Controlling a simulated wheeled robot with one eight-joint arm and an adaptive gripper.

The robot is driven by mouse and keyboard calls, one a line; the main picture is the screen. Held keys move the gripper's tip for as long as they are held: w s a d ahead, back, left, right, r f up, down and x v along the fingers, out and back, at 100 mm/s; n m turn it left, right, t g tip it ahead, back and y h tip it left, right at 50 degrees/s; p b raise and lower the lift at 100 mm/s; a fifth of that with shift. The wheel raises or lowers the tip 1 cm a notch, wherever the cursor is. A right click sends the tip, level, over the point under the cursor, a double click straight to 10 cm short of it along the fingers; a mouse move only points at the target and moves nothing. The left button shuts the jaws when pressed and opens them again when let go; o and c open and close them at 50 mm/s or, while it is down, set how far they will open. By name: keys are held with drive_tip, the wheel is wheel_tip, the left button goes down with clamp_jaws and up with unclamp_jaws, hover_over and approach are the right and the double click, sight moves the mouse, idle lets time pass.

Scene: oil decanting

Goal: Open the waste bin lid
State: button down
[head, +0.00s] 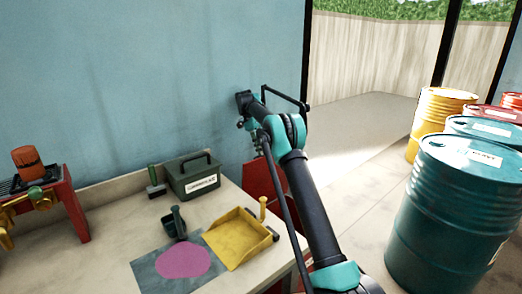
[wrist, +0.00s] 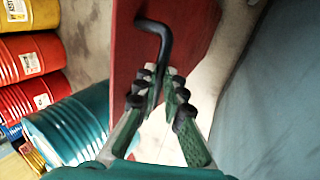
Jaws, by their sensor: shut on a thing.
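A red waste bin (head: 260,183) stands beyond the right end of the worktable, largely hidden by my arm and the table edge. In the wrist view, a red panel (wrist: 192,22), apparently its lid, carries a black bent handle (wrist: 163,32). My gripper (wrist: 165,78) is shut on the lower end of this handle, with its green, black-padded fingers on either side. In the head view, the fingers are hard to make out behind my arm. I cannot tell whether the lid is raised.
The worktable (head: 110,235) holds a green box (head: 192,177), a yellow dustpan (head: 238,238), a dark scoop (head: 175,224) and a pink spill (head: 183,262). Teal drums (head: 452,215) stand at the right. A blue wall (head: 180,80) is behind the table.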

drive_tip(key=shift+w+a+f, duration=0.15)
drive_tip(key=shift+a+f, duration=0.15)
drive_tip(key=shift+f, duration=0.2)
drive_tip(key=shift+w+a+f, duration=0.1)
drive_tip(key=shift+a+f, duration=0.15)
drive_tip(key=shift+f, duration=0.2)
drive_tip(key=c, duration=1.6)
unclamp_jaws()
drive_tip(key=shift+w+f, duration=0.1)
drive_tip(key=shift+o, duration=0.2)
wheel_tip(320, 180, up, 10)
drive_tip(key=shift+d, duration=0.15)
